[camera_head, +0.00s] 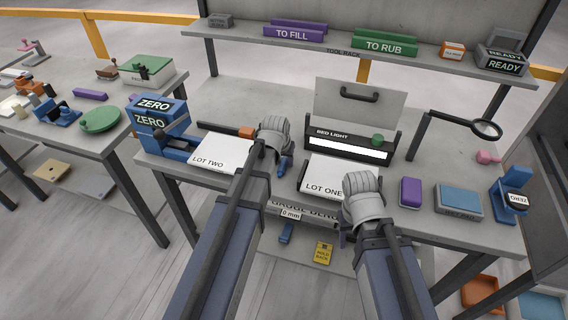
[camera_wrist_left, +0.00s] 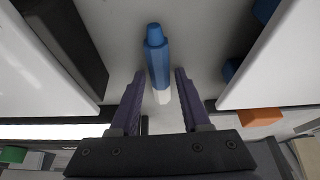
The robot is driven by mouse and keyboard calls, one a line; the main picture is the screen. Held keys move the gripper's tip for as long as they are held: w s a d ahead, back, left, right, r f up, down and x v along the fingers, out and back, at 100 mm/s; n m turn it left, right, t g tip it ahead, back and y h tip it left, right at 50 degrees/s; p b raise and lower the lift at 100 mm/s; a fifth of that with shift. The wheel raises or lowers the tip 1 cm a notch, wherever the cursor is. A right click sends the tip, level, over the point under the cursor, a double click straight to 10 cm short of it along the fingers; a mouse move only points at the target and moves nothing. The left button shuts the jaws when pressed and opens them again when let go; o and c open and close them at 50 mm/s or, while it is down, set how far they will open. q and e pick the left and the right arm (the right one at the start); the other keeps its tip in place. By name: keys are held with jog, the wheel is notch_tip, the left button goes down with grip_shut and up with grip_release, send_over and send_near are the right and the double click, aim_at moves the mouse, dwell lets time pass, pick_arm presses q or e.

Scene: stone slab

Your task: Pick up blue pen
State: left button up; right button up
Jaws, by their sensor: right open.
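The blue pen (camera_wrist_left: 157,58) lies on the grey bench top in the left wrist view. It has a blue body and a white end. My left gripper (camera_wrist_left: 160,76) is open, with one purple finger on each side of the pen and a gap to both. In the head view, the blue end of the pen (camera_head: 284,165) shows beside my left gripper (camera_head: 274,142), which hides the rest. My right gripper (camera_head: 362,190) is over the front of the LOT ONE block, away from the pen.
The LOT TWO block (camera_head: 220,155) and the LOT ONE block (camera_head: 325,178) flank the pen. The bed light box (camera_head: 352,140) stands behind. A dark bar with an orange part (camera_head: 246,132) lies near my left gripper. A purple block (camera_head: 410,191) is at the right.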

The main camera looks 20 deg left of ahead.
aim_at(284, 162)
pick_arm(q)
grip_shut()
jog(key=shift+r, duration=0.1)
dwell(0.3)
notch_tip(284, 162, up, 10)
jog(key=p, duration=1)
jog(key=shift+d, duration=0.1)
